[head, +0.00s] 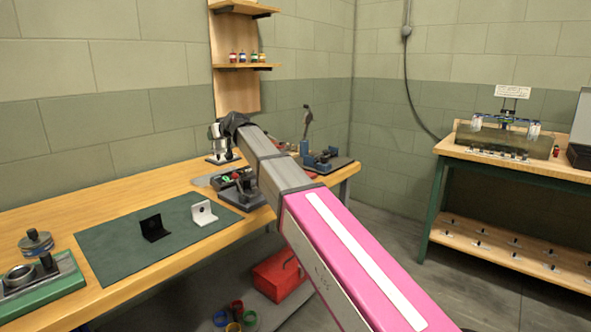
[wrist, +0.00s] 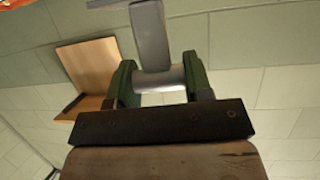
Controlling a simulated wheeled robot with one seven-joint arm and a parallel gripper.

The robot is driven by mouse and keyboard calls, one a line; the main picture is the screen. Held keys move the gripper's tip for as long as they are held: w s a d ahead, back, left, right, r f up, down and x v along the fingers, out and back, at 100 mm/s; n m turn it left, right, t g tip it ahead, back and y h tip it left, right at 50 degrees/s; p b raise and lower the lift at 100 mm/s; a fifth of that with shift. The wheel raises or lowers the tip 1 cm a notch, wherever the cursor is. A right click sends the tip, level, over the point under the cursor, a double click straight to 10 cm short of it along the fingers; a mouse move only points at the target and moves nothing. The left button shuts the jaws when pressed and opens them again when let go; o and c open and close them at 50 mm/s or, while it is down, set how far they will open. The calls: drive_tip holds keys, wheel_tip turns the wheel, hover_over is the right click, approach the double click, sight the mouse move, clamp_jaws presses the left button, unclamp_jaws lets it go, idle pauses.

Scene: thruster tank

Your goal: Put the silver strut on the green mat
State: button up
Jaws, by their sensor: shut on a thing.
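My gripper (wrist: 158,76) shows in the wrist view with its two green fingers shut on a grey-silver piece, which looks like the silver strut (wrist: 151,36). The dark green mat (head: 122,263) lies on the bench at left, apart from the arm's far end. A black bracket (head: 154,228) and a white bracket (head: 204,213) stand on it.
A green-based fixture (head: 45,283) stands left of the mat. A blue vise (head: 318,160) and dark tool tray (head: 240,190) are right of it. A wooden shelf (head: 240,67) hangs behind. The mat's front and left parts are bare.

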drive_tip(key=d+f+m+t+h, duration=0.1)
drive_tip(key=d+m+h, duration=0.3)
drive_tip(key=d, duration=2)
drive_tip(key=d+f+m+t+h, duration=0.2)
drive_tip(key=d+m+h, duration=0.2)
drive_tip(key=d, duration=2.1)
drive_tip(key=shift+s+d+m+t+h, duration=0.15)
drive_tip(key=shift+d+m+t+h, duration=0.15)
drive_tip(key=shift+h, duration=0.3)
drive_tip(key=shift+a+f, duration=0.1)
drive_tip(key=shift+a, duration=0.05)
